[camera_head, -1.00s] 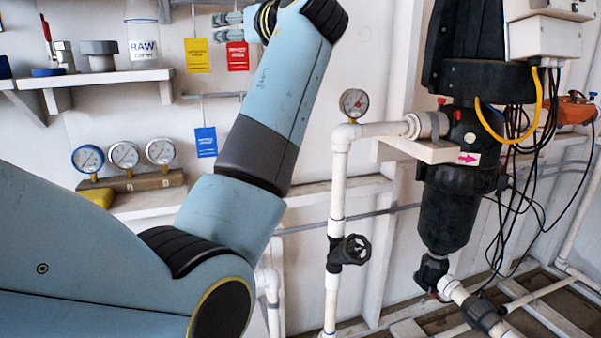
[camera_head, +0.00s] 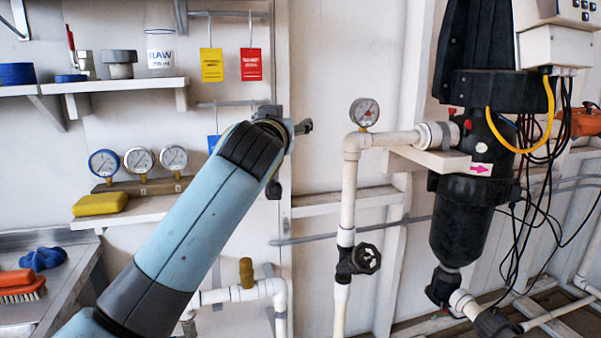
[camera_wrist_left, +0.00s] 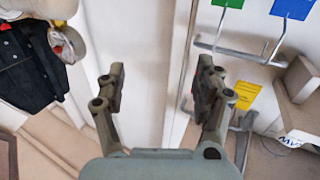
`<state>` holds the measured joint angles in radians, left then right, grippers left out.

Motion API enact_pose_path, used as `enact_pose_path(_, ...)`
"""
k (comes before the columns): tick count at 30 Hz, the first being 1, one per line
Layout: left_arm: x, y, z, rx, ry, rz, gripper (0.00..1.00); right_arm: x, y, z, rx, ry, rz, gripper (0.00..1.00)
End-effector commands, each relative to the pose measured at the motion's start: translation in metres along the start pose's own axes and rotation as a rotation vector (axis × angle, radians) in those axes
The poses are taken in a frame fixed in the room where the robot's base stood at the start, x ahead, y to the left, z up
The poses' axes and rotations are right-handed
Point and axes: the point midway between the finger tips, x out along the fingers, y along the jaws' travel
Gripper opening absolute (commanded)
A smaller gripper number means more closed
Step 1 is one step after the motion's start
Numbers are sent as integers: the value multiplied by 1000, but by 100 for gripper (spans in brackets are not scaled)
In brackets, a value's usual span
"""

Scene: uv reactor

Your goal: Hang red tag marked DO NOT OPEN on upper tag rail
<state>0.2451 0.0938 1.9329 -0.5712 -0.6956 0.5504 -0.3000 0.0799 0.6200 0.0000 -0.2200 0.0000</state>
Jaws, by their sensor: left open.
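A red tag (camera_head: 251,64) hangs from the upper tag rail (camera_head: 230,14) in the head view, to the right of a yellow tag (camera_head: 211,64). Its lettering is too small to read. My left gripper (camera_head: 305,127) is below and right of the red tag, apart from it. In the left wrist view my left gripper (camera_wrist_left: 161,78) is open with nothing between its fingers. My right gripper is not in view.
A blue tag (camera_head: 213,143) on the lower rail (camera_head: 222,104) is partly hidden by my arm; a green tag (camera_wrist_left: 229,3) shows in the wrist view. Shelves hold a RAW jar (camera_head: 160,50) and gauges (camera_head: 138,160). White piping (camera_head: 349,190) stands right of my gripper.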

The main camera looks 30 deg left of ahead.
Motion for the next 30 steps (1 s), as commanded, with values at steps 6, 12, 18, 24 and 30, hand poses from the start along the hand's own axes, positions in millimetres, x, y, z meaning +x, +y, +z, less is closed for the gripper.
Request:
enact_pose_path(6, -28, 18, 35, 1, -3, 209, 70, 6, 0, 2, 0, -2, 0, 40)
enact_pose_path(12, -56, 33, 53, -2, -2, 362, 70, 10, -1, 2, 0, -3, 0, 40)
enact_pose_path(18, -74, 41, 60, -3, -1, 443, 70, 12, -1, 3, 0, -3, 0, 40)
enact_pose_path(24, -79, 43, 61, -6, 2, 467, 70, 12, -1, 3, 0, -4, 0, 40)
enact_pose_path(30, -86, 41, 88, -11, -52, 462, 70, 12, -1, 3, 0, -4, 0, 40)
